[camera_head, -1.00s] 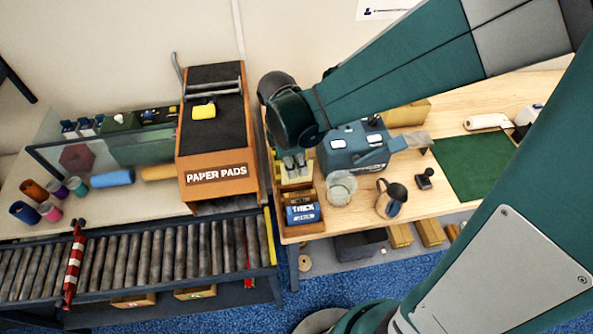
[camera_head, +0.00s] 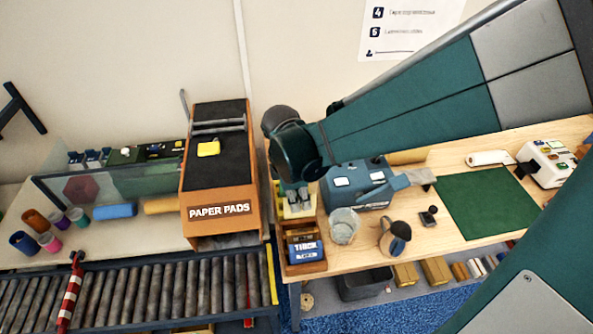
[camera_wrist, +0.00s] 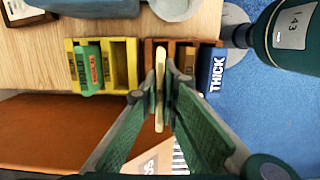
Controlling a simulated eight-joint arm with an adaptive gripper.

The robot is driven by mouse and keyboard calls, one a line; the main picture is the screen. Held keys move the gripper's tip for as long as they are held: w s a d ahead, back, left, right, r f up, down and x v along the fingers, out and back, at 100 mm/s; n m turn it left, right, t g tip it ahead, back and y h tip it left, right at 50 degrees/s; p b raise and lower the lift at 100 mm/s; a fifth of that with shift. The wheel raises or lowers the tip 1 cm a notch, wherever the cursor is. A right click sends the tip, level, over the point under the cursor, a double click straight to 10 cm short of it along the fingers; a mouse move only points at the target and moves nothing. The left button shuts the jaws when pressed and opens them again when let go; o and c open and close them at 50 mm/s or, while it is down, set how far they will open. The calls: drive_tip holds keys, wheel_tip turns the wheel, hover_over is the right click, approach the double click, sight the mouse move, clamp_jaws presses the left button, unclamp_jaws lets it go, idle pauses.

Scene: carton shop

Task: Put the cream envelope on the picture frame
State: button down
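In the wrist view a thin cream strip, apparently the cream envelope (camera_wrist: 159,95) seen edge-on, stands between the fingertips of my gripper (camera_wrist: 160,72). The green fingers close in on it from both sides. In the head view my gripper (camera_head: 296,197) points down above the small organizer boxes at the table's left edge; the envelope cannot be made out there. A dark-rimmed object, probably the picture frame (camera_wrist: 22,12), is cut off at the wrist view's top left corner. I cannot find it in the head view, where my arm covers part of the table.
Under my gripper are a yellow divided box (camera_wrist: 124,62) and a brown wooden box (camera_head: 304,267). A blue machine (camera_head: 357,187), glass jar (camera_head: 344,226) and metal jug (camera_head: 395,237) stand close by. The paper pads cabinet (camera_head: 218,185) is left. The green mat (camera_head: 485,203) is bare.

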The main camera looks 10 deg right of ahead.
drive_tip(key=shift+r, duration=0.1)
drive_tip(key=shift+r, duration=3.35)
drive_tip(key=w+d, duration=0.4)
drive_tip(key=w, duration=0.5)
drive_tip(key=w+d, duration=0.3)
drive_tip(key=w, duration=0.6)
drive_tip(key=w+d, duration=0.4)
drive_tip(key=w, duration=0.6)
drive_tip(key=w+d+f, duration=0.4)
drive_tip(key=f, duration=0.1)
drive_tip(key=shift+w, duration=0.35)
drive_tip(key=shift+f, duration=0.1)
